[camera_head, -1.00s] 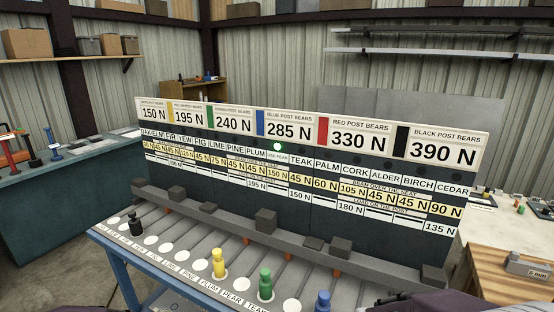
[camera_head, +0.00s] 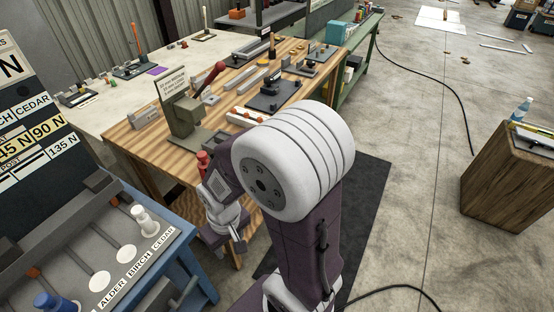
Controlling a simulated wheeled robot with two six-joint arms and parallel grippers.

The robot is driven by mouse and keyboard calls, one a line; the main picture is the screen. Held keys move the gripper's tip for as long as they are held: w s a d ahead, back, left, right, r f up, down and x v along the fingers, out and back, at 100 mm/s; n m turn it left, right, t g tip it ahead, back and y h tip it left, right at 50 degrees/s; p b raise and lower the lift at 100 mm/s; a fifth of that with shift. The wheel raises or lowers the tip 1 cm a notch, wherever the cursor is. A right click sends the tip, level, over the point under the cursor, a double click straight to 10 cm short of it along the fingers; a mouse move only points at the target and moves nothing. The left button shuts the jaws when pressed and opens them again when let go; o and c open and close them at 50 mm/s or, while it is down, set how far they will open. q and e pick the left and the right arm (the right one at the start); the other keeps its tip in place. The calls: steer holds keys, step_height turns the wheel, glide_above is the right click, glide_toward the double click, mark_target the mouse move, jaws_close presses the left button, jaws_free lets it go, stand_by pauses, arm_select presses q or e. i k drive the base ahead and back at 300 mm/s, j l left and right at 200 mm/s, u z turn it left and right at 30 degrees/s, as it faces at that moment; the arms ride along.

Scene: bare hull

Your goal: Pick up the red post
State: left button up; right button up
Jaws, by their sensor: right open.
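A small red post (camera_head: 203,161) shows at the near edge of the wooden workbench, just left of my right wrist. Its lower part is hidden behind my arm. My right gripper (camera_head: 232,238) is open and points down beside the bench's near edge, below and to the right of the red post, apart from it. Part of the gripper is hidden by my own wrist. My left gripper is out of view.
The wooden bench (camera_head: 160,150) carries a green press (camera_head: 183,115) and several fixtures. A wooden box (camera_head: 510,185) stands right.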

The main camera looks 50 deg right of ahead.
mark_target(202, 156)
steer(key=z, duration=0.95)
